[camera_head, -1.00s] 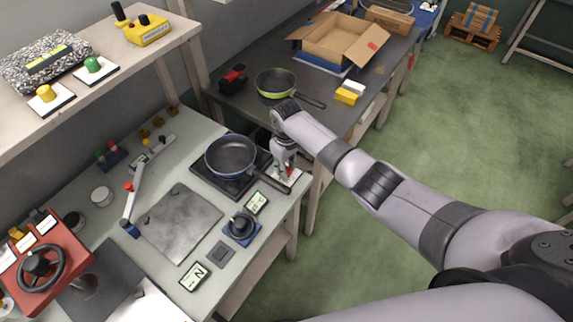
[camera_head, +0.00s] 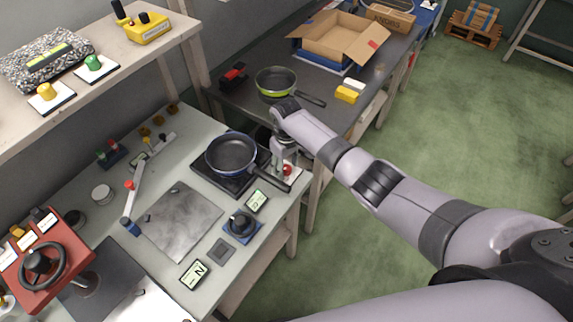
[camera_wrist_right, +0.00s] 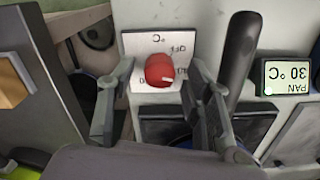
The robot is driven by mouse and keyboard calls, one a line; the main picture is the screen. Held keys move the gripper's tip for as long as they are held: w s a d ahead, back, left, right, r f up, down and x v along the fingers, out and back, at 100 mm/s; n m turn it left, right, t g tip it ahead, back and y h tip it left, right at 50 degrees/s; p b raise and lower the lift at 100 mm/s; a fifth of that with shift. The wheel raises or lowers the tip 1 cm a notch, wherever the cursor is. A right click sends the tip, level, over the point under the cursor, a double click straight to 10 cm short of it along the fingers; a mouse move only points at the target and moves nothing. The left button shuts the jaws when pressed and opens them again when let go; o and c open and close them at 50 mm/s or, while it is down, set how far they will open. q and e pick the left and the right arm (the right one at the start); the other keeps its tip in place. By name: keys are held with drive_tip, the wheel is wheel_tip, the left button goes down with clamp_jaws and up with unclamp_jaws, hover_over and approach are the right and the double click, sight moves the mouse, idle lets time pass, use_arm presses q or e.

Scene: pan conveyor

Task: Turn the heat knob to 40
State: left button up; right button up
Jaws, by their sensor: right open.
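The red heat knob (camera_wrist_right: 160,71) sits on a white plate (camera_wrist_right: 134,44) marked °C and OFF, with a pale pointer line on the knob. In the head view the knob (camera_head: 287,170) shows at the right edge of the bench, beside the pan's handle. My right gripper (camera_wrist_right: 160,78) is open, its fingers to either side of the knob with gaps; contact is not visible. In the head view my right gripper (camera_head: 285,160) is just over the knob plate. The PAN display (camera_wrist_right: 286,77) appears to read 30 °C, upside down. My left gripper is not in view.
A blue pan (camera_head: 231,153) rests on the dark hotplate (camera_head: 207,178), its handle (camera_wrist_right: 238,55) close to my right gripper's finger. A black knob on a blue base (camera_head: 241,226) stands nearby. A green pan (camera_head: 275,82) is on the dark table behind.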

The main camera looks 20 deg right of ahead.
sight(287, 168)
drive_tip(key=shift+r, duration=0.1)
wheel_tip(287, 168, up, 12)
idle(0.5)
idle(0.4)
